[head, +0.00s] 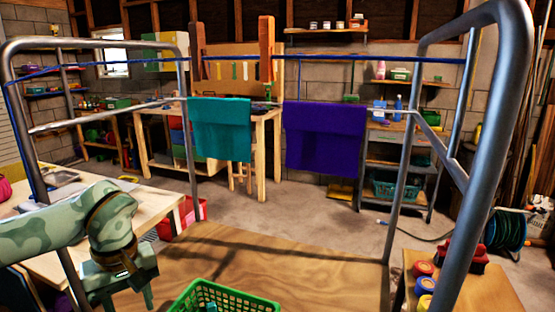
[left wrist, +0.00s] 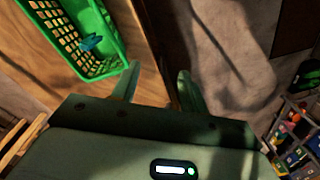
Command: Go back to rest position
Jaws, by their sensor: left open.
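My left gripper (head: 128,296) is at the lower left in the head view, pointing down near the edge of the wooden table. In the left wrist view its two fingers (left wrist: 158,78) are apart with nothing between them. A green basket (head: 226,297) is to the right of the gripper at the bottom of the head view; in the left wrist view the basket (left wrist: 112,42) is at the upper left with a small teal thing (left wrist: 90,43) inside. My right gripper is not in view.
A grey metal tube frame (head: 490,130) rises on both sides. A wooden table (head: 70,225) stands at left, and a small wooden stand (head: 478,290) with colourful jars is at lower right. Shelves and a workbench line the back wall. The concrete floor (head: 290,210) between is mostly clear.

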